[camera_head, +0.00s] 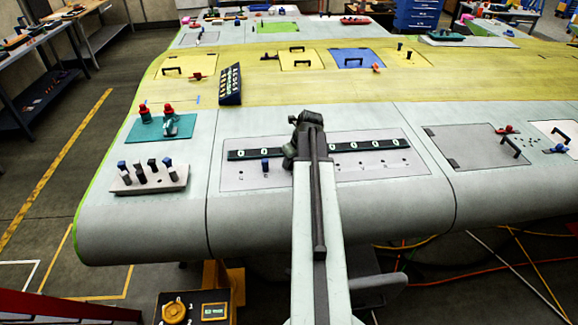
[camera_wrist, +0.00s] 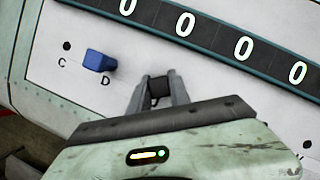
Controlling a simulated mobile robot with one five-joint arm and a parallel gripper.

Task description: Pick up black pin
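My gripper (camera_wrist: 160,77) reaches down over the pale hole panel (camera_head: 222,182), near the number strip. A small black block, which looks like the head of the black pin (camera_wrist: 158,87), shows between my fingertips in the wrist view. The fingers stand close on either side of it, but I cannot tell whether they touch it. Its lower part is hidden by my gripper. In the head view my arm covers this spot. A blue pin (camera_wrist: 99,61) stands to the left at hole D and also shows in the head view (camera_head: 265,165).
The dark number strip (camera_wrist: 196,39) with white zeros runs just beyond my fingers. A grey block (camera_head: 150,187) with several pins stands at left, below a teal tray (camera_head: 148,128) with red-topped items. A hatch with a black handle (camera_head: 511,148) lies at right.

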